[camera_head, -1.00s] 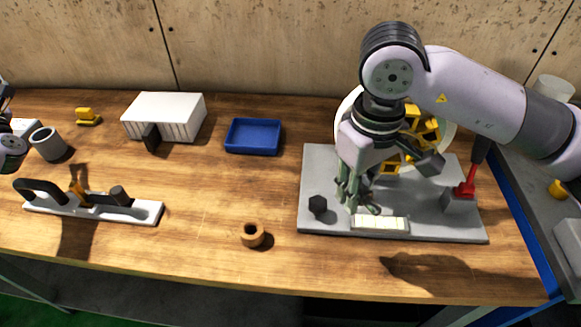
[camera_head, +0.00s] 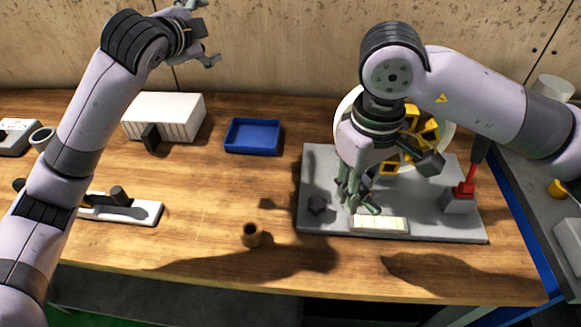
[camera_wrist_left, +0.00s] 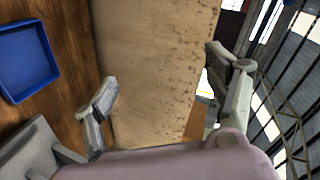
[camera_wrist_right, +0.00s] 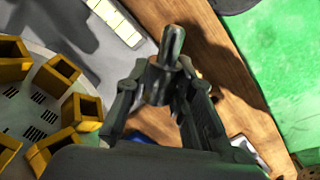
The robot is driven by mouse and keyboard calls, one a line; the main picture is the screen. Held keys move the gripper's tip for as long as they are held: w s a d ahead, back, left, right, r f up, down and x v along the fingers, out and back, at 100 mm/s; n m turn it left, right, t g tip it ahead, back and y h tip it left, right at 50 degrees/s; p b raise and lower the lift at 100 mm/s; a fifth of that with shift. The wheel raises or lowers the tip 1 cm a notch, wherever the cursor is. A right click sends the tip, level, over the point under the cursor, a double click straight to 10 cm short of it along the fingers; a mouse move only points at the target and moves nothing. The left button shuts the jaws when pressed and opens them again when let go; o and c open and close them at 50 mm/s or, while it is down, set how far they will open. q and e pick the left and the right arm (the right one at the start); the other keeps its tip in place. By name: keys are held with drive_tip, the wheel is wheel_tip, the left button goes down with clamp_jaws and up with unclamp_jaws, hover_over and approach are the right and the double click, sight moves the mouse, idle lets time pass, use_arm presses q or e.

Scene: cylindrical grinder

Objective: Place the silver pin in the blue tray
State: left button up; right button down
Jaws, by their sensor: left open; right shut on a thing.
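The blue tray (camera_head: 253,137) lies empty on the bench, left of the grey machine base; part of it also shows in the left wrist view (camera_wrist_left: 24,62). My right gripper (camera_head: 356,203) is over the front left of the grey base, pointing down. In the right wrist view it is shut on a stepped metal pin (camera_wrist_right: 165,68), which looks dark grey in the shade. In the head view the fingers mostly hide the pin. My left gripper (camera_head: 207,32) is open and empty, raised high in front of the back wall, above and left of the tray.
A white ribbed box (camera_head: 170,117) stands left of the tray. A brown ring (camera_head: 252,235) is at the front. A wheel with yellow holders (camera_head: 425,128) and a red lever (camera_head: 468,180) are on the right. Wood between tray and base is clear.

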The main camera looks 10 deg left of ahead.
use_arm(q)
drive_tip(key=s+d+f+g+h, duration=0.3)
drive_tip(key=s+d+f+h, duration=0.15)
drive_tip(key=d, duration=0.35)
use_arm(e)
drive_tip(key=shift+a, duration=0.1)
use_arm(q)
drive_tip(key=n+g+h, duration=0.1)
drive_tip(key=g+h, duration=0.7)
drive_tip(key=g, duration=0.1)
approach(364, 197)
drive_tip(key=shift+y, duration=0.25)
drive_tip(key=x, duration=0.6)
drive_tip(key=w+x, duration=0.1)
drive_tip(key=x, duration=0.3)
drive_tip(key=shift+a, duration=0.2)
drive_tip(key=shift+c, duration=0.2)
drive_tip(key=c, duration=1)
drive_tip(key=shift+c, duration=0.6)
use_arm(e)
drive_tip(key=c, duration=1.3)
unclamp_jaws()
